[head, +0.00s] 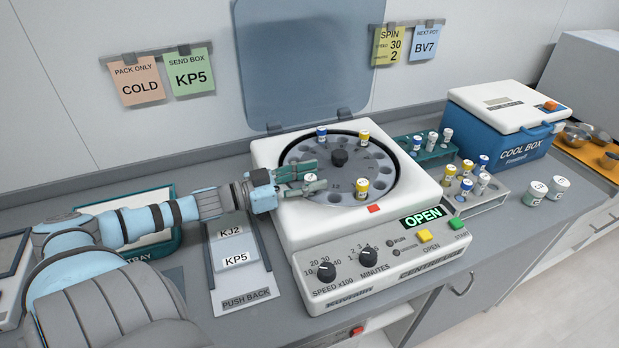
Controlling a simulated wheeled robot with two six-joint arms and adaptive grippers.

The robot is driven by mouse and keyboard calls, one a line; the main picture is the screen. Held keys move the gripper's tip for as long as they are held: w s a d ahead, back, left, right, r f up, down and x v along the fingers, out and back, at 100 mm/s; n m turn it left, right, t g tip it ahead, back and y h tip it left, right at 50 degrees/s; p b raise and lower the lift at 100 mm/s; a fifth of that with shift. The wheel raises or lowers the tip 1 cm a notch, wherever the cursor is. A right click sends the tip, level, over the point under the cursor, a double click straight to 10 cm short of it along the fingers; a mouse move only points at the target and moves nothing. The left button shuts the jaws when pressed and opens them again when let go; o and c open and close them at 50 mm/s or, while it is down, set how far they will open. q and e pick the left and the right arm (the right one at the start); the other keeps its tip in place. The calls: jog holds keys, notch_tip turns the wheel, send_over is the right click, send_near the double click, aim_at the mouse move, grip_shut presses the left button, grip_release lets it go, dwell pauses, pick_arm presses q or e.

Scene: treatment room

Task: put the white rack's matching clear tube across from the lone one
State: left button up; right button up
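The open centrifuge (268,150) holds a blue-capped tube (321,132) at its back left, a yellow-capped tube (364,137) at its back right and another yellow-capped tube (362,188) at its front. My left gripper (308,177) is over the rotor's front-left side, its fingers closed around a white-capped tube (310,177). The white rack (490,203) at right holds several tubes with yellow, blue and white caps. My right gripper is not in view.
A teal rack (436,153) with blue- and white-capped tubes stands behind the white rack. A blue cool box (510,140) is at the back right, with two lidded jars (546,191) in front. The raised lid (300,60) stands behind the rotor. A labelled board (240,275) lies front left.

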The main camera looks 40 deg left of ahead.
pick_arm(q)
jog(key=shift+r, duration=0.2)
jog(key=p+v, duration=0.3)
jog(key=p, duration=0.1)
jog(key=p+v, duration=0.1)
jog(key=v, duration=0.1)
jog(key=shift+s+a+r+p, duration=0.15)
jog(key=shift+s+r+p, duration=0.1)
jog(key=shift+r+p, duration=0.15)
jog(key=p+v, duration=0.2)
jog(key=v, duration=0.4)
jog(key=shift+s+f, duration=0.2)
jog(key=shift+f, duration=0.25)
